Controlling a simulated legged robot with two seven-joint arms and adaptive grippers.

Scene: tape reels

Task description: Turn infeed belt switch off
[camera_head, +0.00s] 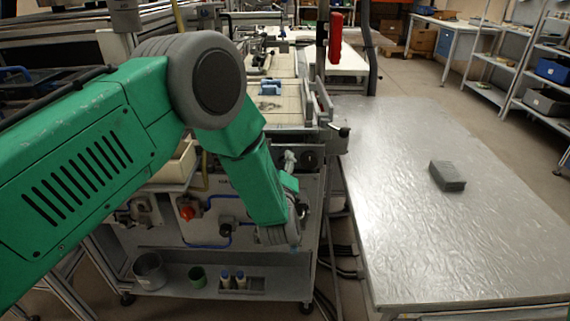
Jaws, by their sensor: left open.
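The machine's front panel (250,239) carries several switches and knobs. A red rotary switch (187,213) sits on a yellow plate at its left. A grey switch box (143,210) is left of that, and a small black knob (226,229) is to its right. A dark round knob (308,159) shows at the panel's upper right. I cannot read which one is the infeed belt switch. My left arm crosses the panel, and my left gripper (293,243) is low at its right side, open, its fingers barely visible. It is right of the red switch and apart from it. My right gripper is not visible.
A metal table (440,240) with a grey block (447,176) stands at the right. The machine's lower shelf (185,283) holds a metal pot (149,271), a green cup (197,277) and small bottles (240,280). Blue hose and cables run near the panel.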

